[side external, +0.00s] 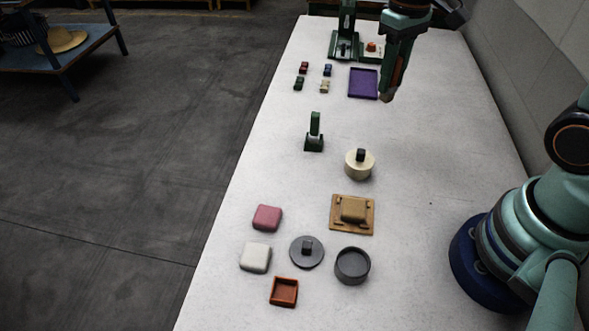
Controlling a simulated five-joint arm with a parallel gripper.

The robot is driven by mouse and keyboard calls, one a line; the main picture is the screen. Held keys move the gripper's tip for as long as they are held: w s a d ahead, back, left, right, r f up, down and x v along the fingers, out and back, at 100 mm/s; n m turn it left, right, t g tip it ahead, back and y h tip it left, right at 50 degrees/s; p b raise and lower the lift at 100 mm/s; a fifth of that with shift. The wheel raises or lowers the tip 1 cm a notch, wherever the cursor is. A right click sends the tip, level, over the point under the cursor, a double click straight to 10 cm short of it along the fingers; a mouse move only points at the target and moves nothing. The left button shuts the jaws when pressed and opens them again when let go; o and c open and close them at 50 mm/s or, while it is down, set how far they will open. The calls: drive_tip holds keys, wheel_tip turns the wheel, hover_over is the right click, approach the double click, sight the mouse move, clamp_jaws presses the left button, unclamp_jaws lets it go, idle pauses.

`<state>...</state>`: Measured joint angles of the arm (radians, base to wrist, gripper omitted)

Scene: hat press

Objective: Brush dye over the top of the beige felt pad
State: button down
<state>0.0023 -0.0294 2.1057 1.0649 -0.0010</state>
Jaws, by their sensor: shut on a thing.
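A tan-beige felt pad (353,208) lies on a wooden board (338,226) in the middle of the table, with small pegs or clips beside it. My gripper (388,93) is at the far end, well away from the pad, pointing down near the purple tray. It is shut on a small brown-tipped thing (387,98); its fingers hide most of it, and I cannot tell surely that it is a brush. No dye is clearly recognisable.
A purple tray (363,83), small coloured blocks (312,77) and a green press (345,42) are at the far end. A cream round pot (359,165), pink pad (267,217), white pad (255,257), grey lid (307,252), dark bowl (352,266) and orange box (284,291) stand nearer.

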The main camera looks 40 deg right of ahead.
drive_tip(key=shift+a, duration=0.15)
idle(0.4)
drive_tip(key=shift+a+f, duration=0.1)
drive_tip(key=shift+a, duration=0.25)
drive_tip(key=s+a+f+g+h, duration=0.1)
drive_tip(key=s+a+f+h, duration=0.15)
drive_tip(key=s+a, duration=0.7)
drive_tip(key=s+a+f+g+h, duration=0.1)
drive_tip(key=s+a+f, duration=0.45)
drive_tip(key=a, duration=0.75)
drive_tip(key=shift+s+d+f, duration=0.1)
drive_tip(key=shift+s+f, duration=0.15)
drive_tip(key=shift+f, duration=0.45)
drive_tip(key=shift+s+f, duration=0.25)
drive_tip(key=shift+f, duration=0.45)
drive_tip(key=shift+s+d+f, duration=0.1)
drive_tip(key=shift+s+f, duration=0.15)
drive_tip(key=shift+f, duration=0.45)
drive_tip(key=shift+f, duration=0.55)
wheel_tip(320, 180, up, 7)
